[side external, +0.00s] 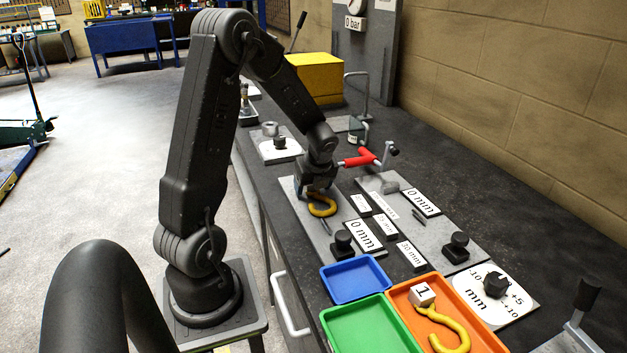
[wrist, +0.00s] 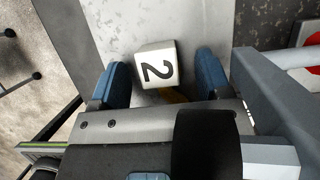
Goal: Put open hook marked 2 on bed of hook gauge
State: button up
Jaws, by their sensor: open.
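The hook marked 2 has a white block (wrist: 157,68) with a black "2" in the wrist view. Its yellow hook part (side external: 322,208) shows in the side view, below my gripper and over the grey plate of a gauge (side external: 293,199). I cannot tell for sure whether it rests flat there. My gripper (wrist: 162,72) is open, with one blue finger on each side of the block and a small gap showing. In the side view my gripper (side external: 316,188) points down at the hook and hides its block.
An orange tray (side external: 398,301) holds the hook marked 1 (side external: 447,325). A green tray (side external: 368,328) and a blue tray (side external: 354,279) stand empty beside it. A red-handled tool (side external: 362,159) is close to the right of my gripper. Black knobs (side external: 343,241) and label blocks (side external: 364,236) stand nearby.

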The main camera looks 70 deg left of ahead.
jog(key=v, duration=1.4)
jog(key=s+d+r+n+t+h, duration=0.1)
jog(key=s+d+n+t, duration=0.1)
jog(key=d+n, duration=0.4)
jog(key=s+d+r+n+t+h, duration=0.1)
jog(key=s+d+n, duration=0.3)
jog(key=d, duration=0.5)
jog(key=s+d+r+n+t+h, duration=0.2)
jog(key=s+d+r+n, duration=0.1)
jog(key=d+n, duration=0.5)
jog(key=shift+s+d+t+h, duration=0.25)
jog(key=shift+s+t+h, duration=0.05)
jog(key=shift+s, duration=0.1)
